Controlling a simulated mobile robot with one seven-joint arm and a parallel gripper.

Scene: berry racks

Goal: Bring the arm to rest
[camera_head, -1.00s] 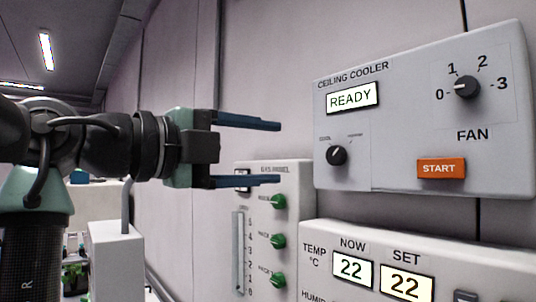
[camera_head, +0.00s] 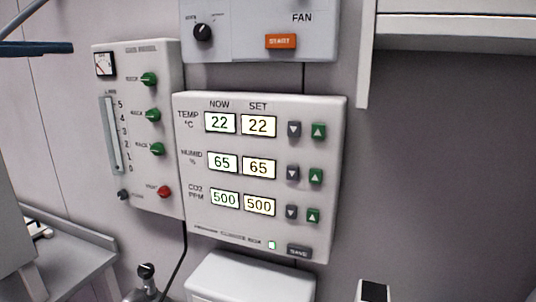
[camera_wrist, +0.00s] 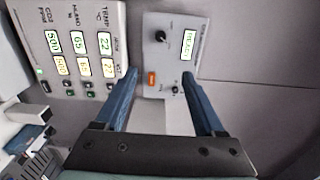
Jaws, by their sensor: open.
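My gripper (camera_wrist: 159,76) is open and empty in the wrist view, its two blue fingers apart and pointing toward the wall panels. In the head view only the blue fingers of my gripper (camera_head: 56,26) show at the top left edge; the rest of the arm is out of view. The fingers appear clear of the panels.
A climate box (camera_head: 262,226) reads 22, 65 and 500 in both NOW and SET. A gas panel (camera_head: 143,190) hangs left of it. The ceiling cooler (camera_head: 258,40) is above, its display lit (camera_wrist: 188,46). A cabinet (camera_head: 455,32) juts out at upper right.

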